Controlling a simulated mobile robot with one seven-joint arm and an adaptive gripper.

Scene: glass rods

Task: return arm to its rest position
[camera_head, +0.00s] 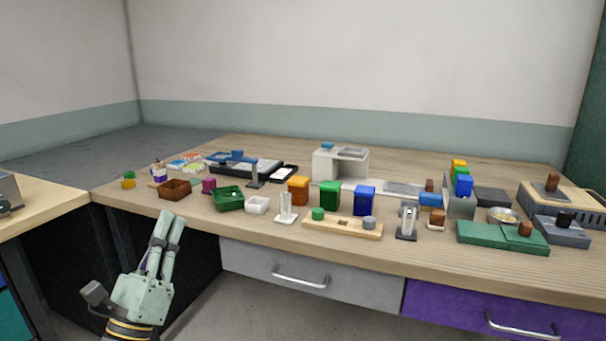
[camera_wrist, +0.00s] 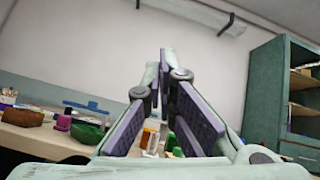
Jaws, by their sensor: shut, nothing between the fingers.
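My gripper (camera_head: 170,228) is in front of the table's front edge, at the left in the head view. Its two fingers point up, with the fingertips near the height of the tabletop. In the wrist view my gripper (camera_wrist: 162,58) has its two dark-padded fingers converging at the tips, and nothing shows held between them. The wooden table (camera_head: 460,262) stands behind it. The gripper appears apart from every object on the table.
A brown bin (camera_head: 174,189), a green bin (camera_head: 228,199) and a white bin (camera_head: 257,205) stand near the table's front left. A grey drawer (camera_head: 250,258) and a purple drawer (camera_head: 450,305) are shut below. Another table (camera_head: 40,208) stands left, with a gap between.

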